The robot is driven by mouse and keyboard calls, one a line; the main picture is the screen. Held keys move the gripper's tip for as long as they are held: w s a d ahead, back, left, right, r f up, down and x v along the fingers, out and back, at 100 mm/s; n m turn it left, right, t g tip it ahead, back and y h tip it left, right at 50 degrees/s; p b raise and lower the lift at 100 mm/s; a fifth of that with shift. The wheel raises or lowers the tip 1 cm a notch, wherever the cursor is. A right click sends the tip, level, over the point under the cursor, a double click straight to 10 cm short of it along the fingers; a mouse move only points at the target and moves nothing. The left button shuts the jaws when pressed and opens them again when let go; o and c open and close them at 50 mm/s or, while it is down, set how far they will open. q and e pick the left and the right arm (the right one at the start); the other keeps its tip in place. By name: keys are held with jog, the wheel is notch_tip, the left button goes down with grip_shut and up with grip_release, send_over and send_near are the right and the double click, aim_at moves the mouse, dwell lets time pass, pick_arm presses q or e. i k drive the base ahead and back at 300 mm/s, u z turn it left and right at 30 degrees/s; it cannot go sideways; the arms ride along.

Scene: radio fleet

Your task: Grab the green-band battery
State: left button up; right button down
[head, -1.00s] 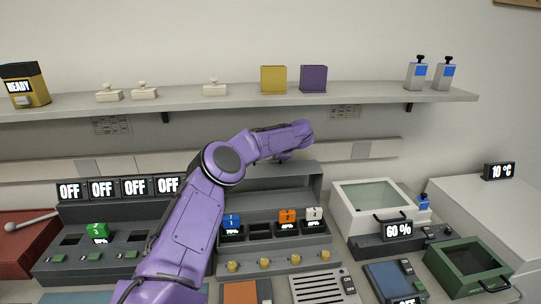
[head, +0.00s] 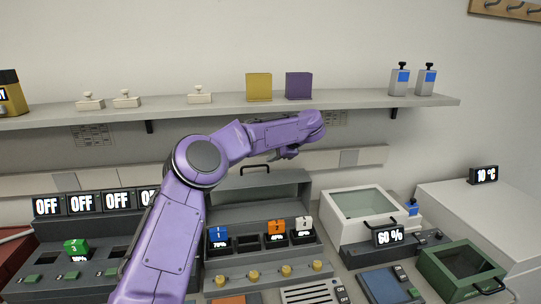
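A green block marked 3 (head: 76,246), the only green-topped battery I see, sits in a slot of the dark charger (head: 105,268) at the left. A small display shows at its front. My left arm crosses the middle of the head view and hides part of that charger. My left gripper (head: 290,153) is up in front of the wall, below the shelf and far to the right of the green battery. Its fingers are small and seen from the side, so their opening is unclear. My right gripper is out of view.
A second charger (head: 262,255) holds blue, orange and white batteries, with one empty slot. Several OFF displays (head: 82,204) stand behind the left charger. A white lidded box (head: 345,228) and a green bin (head: 450,275) are at the right. A shelf (head: 340,104) runs above.

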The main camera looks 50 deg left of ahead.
aim_at(78, 250)
jog(key=k, duration=2)
